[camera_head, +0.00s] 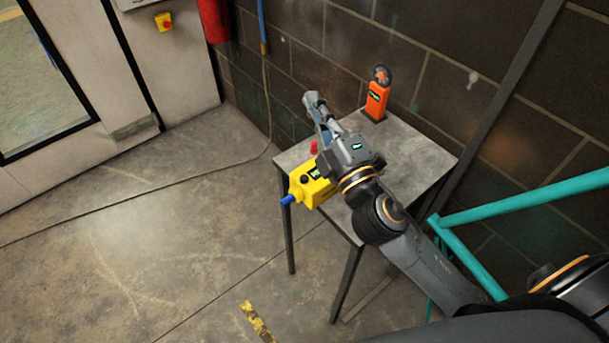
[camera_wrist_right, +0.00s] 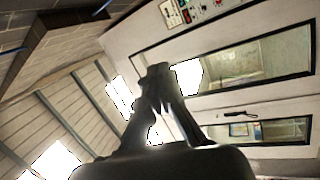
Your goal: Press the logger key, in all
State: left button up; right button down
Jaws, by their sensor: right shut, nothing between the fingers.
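A yellow box (camera_head: 311,186) with a black knob, a small green-lit display and a blue end piece sits at the table's left front edge. An orange upright device (camera_head: 376,100) with a dark round top and a small display stands at the table's back edge. I cannot tell which one is the logger, and I make out no key. My right gripper (camera_head: 314,103) is shut and empty, over the table's back left, left of the orange device and beyond the yellow box. Its closed fingers (camera_wrist_right: 160,78) also show in the right wrist view. My left gripper is not in view.
The small grey table (camera_head: 425,158) stands against a dark block wall. A small red thing (camera_head: 314,147) shows beside my right gripper. Teal tubing (camera_head: 530,200) lies to the right. A cable (camera_head: 130,188) crosses the floor. The floor left of the table is otherwise mostly clear.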

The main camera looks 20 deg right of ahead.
jog(key=s+a+r+n+g+y, duration=0.1)
jog(key=a+r+n+g+y, duration=0.15)
jog(key=a+n+y, duration=0.4)
jog(key=s+a+r+n+g+y, duration=0.2)
jog(key=a+r+n+y, duration=0.15)
jog(key=n+y, duration=0.5)
jog(key=s+a+f+n+g+h, duration=0.15)
jog(key=a+f+n+g, duration=0.55)
jog(key=n, duration=0.7)
jog(key=w+d+f+n+g+h, duration=0.1)
jog(key=w+d+f+n+h, duration=0.1)
jog(key=d, duration=0.6)
jog(key=w+d+f+n+g+h, duration=0.1)
jog(key=w+d+f+n+h, duration=0.2)
jog(key=d+f+h, duration=0.4)
jog(key=shift+w+d+h, duration=0.7)
jog(key=shift+w+h, duration=0.2)
jog(key=shift+h, duration=0.25)
jog(key=shift+f, duration=0.1)
